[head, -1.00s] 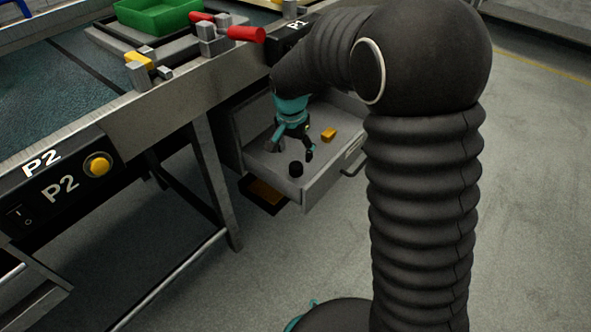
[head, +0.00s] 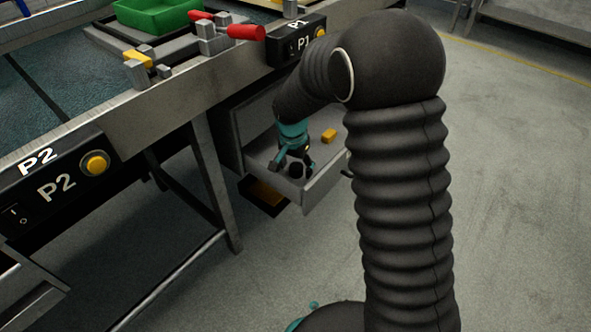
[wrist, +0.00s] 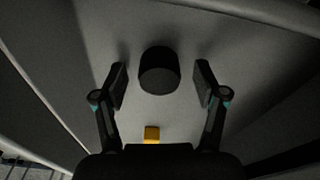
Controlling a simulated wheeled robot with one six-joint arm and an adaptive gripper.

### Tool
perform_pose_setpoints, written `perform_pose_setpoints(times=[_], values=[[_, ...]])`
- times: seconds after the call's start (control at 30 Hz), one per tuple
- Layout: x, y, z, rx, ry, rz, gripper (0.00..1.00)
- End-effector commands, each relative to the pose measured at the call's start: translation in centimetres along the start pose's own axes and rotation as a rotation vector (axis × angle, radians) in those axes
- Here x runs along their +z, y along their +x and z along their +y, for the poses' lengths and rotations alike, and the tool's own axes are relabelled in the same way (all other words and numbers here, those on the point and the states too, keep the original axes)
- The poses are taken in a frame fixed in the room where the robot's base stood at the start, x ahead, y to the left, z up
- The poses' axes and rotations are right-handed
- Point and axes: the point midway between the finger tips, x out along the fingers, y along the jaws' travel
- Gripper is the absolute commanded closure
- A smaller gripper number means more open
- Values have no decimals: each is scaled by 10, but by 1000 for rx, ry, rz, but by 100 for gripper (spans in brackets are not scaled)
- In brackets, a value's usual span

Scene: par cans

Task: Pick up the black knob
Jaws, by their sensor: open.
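The black knob (wrist: 158,72) is a short dark cylinder on the floor of the open drawer. In the wrist view it sits between the two fingers of my open gripper (wrist: 160,86), with a gap on each side. In the head view my gripper (head: 296,168) is down inside the drawer at the knob (head: 296,170), which is partly hidden by the fingers.
A yellow block (head: 328,136) lies in the drawer (head: 318,187) behind the gripper; it also shows in the wrist view (wrist: 152,134). The drawer walls stand close around. The workbench above holds a green bin (head: 160,17) and a red-handled clamp (head: 243,31).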

Motion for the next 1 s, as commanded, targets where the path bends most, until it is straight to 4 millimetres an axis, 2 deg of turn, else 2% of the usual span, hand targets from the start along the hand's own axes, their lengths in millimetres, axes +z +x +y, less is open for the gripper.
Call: perform_pose_setpoints(times=[0.03,0.2,0.23,0.53,0.63,1.0], values=[[0,0,0,0,0,0,36],[0,0,0,0,-1,0,78],[0,0,0,0,-1,0,82],[0,-1,0,0,-1,0,82],[-1,-8,0,-1,-1,1,82],[-9,-72,0,-2,0,2,82]])
